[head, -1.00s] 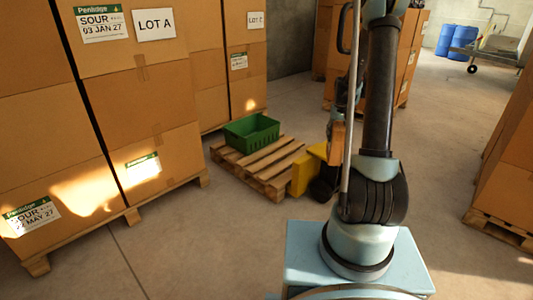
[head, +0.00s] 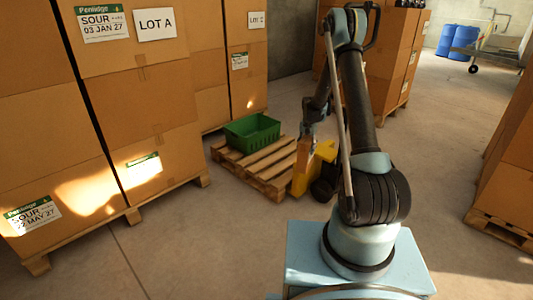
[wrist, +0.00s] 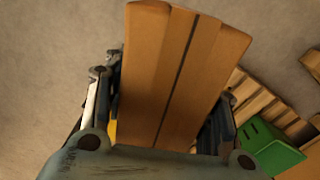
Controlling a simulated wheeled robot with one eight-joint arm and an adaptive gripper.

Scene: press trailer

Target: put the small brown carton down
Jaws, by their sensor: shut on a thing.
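The small brown carton (wrist: 180,70) fills the middle of the wrist view, with a dark seam along its length. My gripper (wrist: 165,110) is shut on it, one finger at each side. In the head view the carton (head: 303,158) hangs below my gripper (head: 307,136), in front of the yellow object and near the right side of the low wooden pallet (head: 262,165). What lies directly beneath the carton is hidden.
A green crate (head: 251,131) stands on the pallet's far left part; it also shows in the wrist view (wrist: 268,148). A yellow pallet truck or similar thing (head: 320,165) is at the pallet's right. Tall carton stacks (head: 150,90) stand at left. Open floor (head: 200,245) lies in front.

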